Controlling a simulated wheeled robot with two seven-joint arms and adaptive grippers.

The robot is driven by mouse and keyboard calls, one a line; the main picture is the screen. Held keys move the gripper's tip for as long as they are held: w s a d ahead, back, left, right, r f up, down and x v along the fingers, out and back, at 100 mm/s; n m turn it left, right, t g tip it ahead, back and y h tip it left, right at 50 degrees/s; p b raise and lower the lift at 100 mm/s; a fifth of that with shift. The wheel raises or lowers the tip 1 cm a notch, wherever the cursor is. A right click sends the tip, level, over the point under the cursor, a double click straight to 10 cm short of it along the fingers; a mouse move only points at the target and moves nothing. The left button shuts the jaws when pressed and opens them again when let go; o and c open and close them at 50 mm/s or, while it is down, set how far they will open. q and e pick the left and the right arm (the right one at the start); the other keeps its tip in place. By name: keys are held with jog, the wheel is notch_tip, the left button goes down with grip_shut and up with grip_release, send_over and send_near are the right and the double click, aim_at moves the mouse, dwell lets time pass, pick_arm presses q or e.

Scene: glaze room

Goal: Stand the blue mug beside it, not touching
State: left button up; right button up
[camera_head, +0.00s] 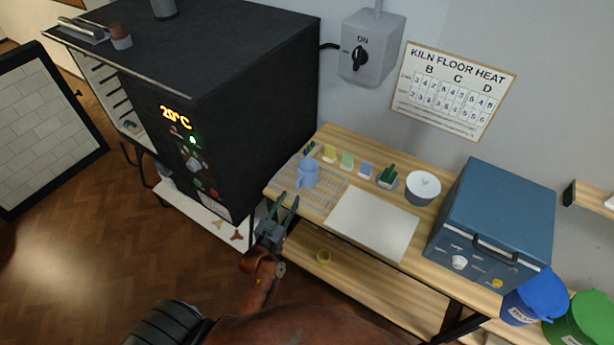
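The blue mug (308,174) stands upright on a slatted rack (321,202) at the left end of the wooden table (430,215). My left gripper (289,200) is in front of the table's left edge, below and left of the mug in the picture. Its two fingers are apart with nothing visible between them. It looks clear of the mug. No second mug is clear on the rack. My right gripper is not in view.
A white board (373,222) lies bare right of the rack. Behind are small coloured tiles (347,160), a green item (388,176) and a white pot (422,189). A blue box (495,220) stands right; the black kiln (250,100) stands left.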

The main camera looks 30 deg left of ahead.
aim_at(298, 184)
pick_arm(q)
jog(key=w, duration=0.7)
jog(key=shift+a+r+p, duration=0.15)
jog(key=shift+r+p, duration=0.05)
jog(key=shift+p, duration=0.15)
jog(key=shift+w+a, duration=0.1)
jog(key=shift+w, duration=0.3)
grip_shut()
